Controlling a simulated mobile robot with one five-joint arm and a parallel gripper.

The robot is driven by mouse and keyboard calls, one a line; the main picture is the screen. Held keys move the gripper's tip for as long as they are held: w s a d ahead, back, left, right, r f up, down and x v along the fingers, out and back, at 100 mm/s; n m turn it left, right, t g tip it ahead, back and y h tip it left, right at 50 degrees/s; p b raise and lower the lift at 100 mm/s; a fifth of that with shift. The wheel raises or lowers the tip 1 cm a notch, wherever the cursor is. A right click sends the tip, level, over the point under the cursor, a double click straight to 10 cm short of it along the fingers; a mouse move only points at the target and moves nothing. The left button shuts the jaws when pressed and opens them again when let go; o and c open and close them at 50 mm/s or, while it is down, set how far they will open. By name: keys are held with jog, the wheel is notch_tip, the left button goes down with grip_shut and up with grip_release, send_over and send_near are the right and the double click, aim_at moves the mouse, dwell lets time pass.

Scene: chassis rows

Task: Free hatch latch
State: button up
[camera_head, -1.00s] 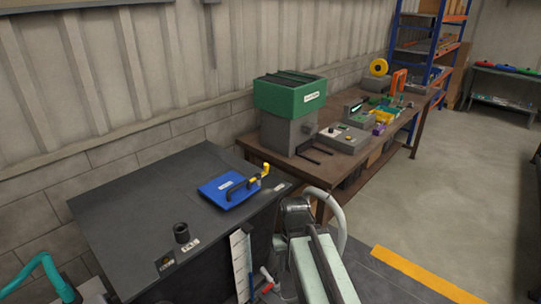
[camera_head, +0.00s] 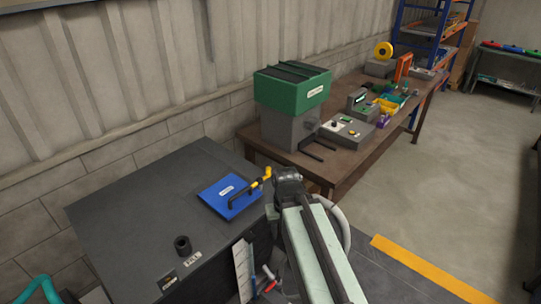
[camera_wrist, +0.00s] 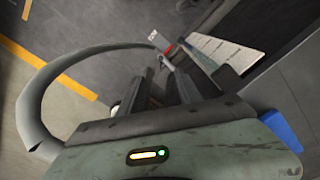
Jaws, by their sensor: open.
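The blue hatch (camera_head: 222,203) lies flat on the dark cabinet top in the head view. The dark end of my arm is just right of the latch, with a small gap or overlap that I cannot judge. In the wrist view my gripper (camera_wrist: 168,88) shows two dark fingers, apart and with nothing between them. A blue edge of the hatch (camera_wrist: 285,131) shows at the right there. The latch is not visible in the wrist view.
The dark cabinet top (camera_head: 130,210) bears a black filler neck (camera_head: 182,245). A workbench behind holds a green-topped machine (camera_head: 290,90) and several small items. Tools and a white scale (camera_head: 243,268) hang on the cabinet's front side. Open floor lies right, with a yellow line (camera_head: 425,270).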

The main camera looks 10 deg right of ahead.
notch_tip(320, 180, up, 10)
jog(key=w+n+p, duration=0.1)
jog(key=w+p, duration=0.2)
jog(key=p, duration=0.4)
notch_tip(320, 180, up, 3)
jog(key=n+p, duration=0.3)
jog(key=n, duration=1.7)
send_over(269, 167)
jog(key=shift+s+a, duration=0.15)
jog(key=shift+s, duration=0.15)
jog(key=shift+w+n, duration=0.3)
jog(key=shift+n, duration=0.1)
notch_tip(269, 167, down, 8)
jog(key=b, duration=0.8)
jog(key=shift+r, duration=0.1)
jog(key=shift+r, duration=0.1)
